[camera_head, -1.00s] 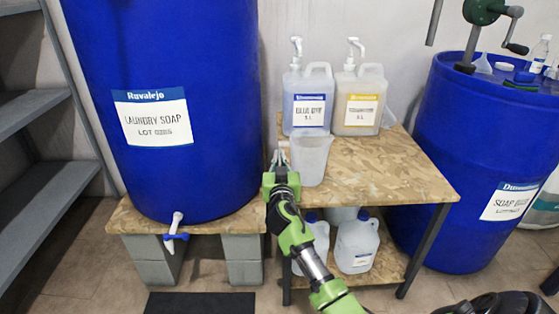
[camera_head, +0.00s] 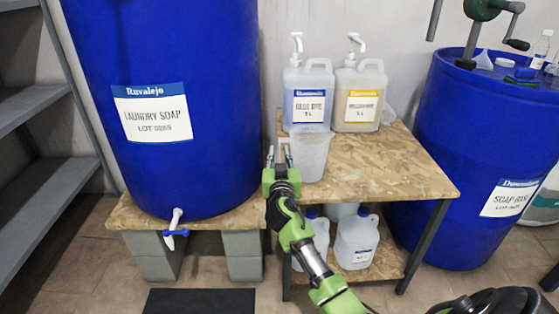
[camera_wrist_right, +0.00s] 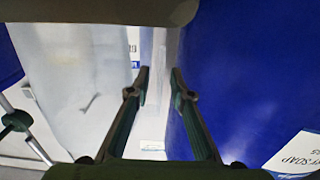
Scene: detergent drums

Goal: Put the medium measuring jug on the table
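The measuring jug (camera_head: 311,158), translucent white, stands upright on the wooden table (camera_head: 400,170), near its left edge and in front of the blue-labelled jug. My right gripper (camera_head: 279,157) is just left of the measuring jug, its two fingers apart. In the right wrist view, the fingertips (camera_wrist_right: 160,80) have a gap between them with nothing clearly held. A large pale surface, probably the measuring jug (camera_wrist_right: 85,90), fills the left of that view. Its handle cannot be made out. My left gripper is not in view.
Pump jugs with a blue label (camera_head: 308,95) and a yellow label (camera_head: 359,95) stand behind. The laundry soap drum (camera_head: 165,90) rises close on the left, and another blue drum (camera_head: 470,150) stands right. The tabletop's right front is clear. Containers (camera_head: 356,243) fill the lower shelf.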

